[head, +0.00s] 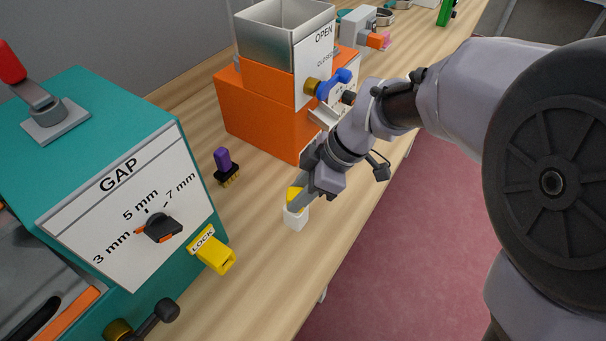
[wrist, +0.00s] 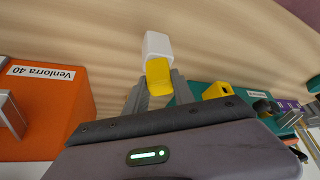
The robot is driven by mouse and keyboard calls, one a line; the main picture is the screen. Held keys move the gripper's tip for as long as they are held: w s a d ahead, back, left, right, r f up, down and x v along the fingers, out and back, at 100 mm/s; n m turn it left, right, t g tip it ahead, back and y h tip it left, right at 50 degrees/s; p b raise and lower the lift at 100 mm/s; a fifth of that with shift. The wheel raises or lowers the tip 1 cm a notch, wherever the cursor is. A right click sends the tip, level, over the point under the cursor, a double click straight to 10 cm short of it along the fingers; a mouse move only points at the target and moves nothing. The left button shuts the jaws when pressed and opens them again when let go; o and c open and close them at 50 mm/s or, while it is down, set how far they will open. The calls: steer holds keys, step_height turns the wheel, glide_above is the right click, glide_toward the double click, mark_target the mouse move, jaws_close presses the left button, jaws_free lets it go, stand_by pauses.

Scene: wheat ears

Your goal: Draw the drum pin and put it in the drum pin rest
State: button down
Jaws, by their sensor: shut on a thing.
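The yellow drum pin (head: 294,193) is between the fingers of my gripper (head: 299,194), which is shut on it. In the wrist view the pin's yellow grip (wrist: 158,78) shows between the two fingertips of my gripper (wrist: 158,88). A small white block, seemingly the drum pin rest (head: 295,218), stands on the table directly below the pin; it also shows in the wrist view (wrist: 156,45). The pin is at the top of the block, and I cannot tell how deep it sits. The yellow LOCK housing (head: 215,253) on the teal machine shows an open end.
The teal machine (head: 205,195) with its GAP dial (head: 162,228) stands at left. An orange machine (head: 255,115) with a metal hopper stands behind my gripper. A purple-handled brush (head: 225,165) stands between them. The table's front edge is close by on the right.

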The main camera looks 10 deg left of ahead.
steer(key=c, duration=1)
jaws_free()
steer(key=shift+o, duration=0.2)
steer(key=p+v, duration=0.7)
steer(key=v, duration=1)
steer(key=s+d+m+t+h, duration=0.2)
steer(key=s+d+m, duration=0.3)
steer(key=m, duration=0.7)
steer(key=s+d+m+t+h+b, duration=0.1)
steer(key=s+d+m+t, duration=0.3)
steer(key=s+m, duration=0.4)
steer(key=d+m, duration=0.1)
steer(key=m, duration=0.3)
steer(key=shift+s+d+f+t+h, duration=0.2)
steer(key=shift+s+d+t+h, duration=0.1)
steer(key=shift+h, duration=0.1)
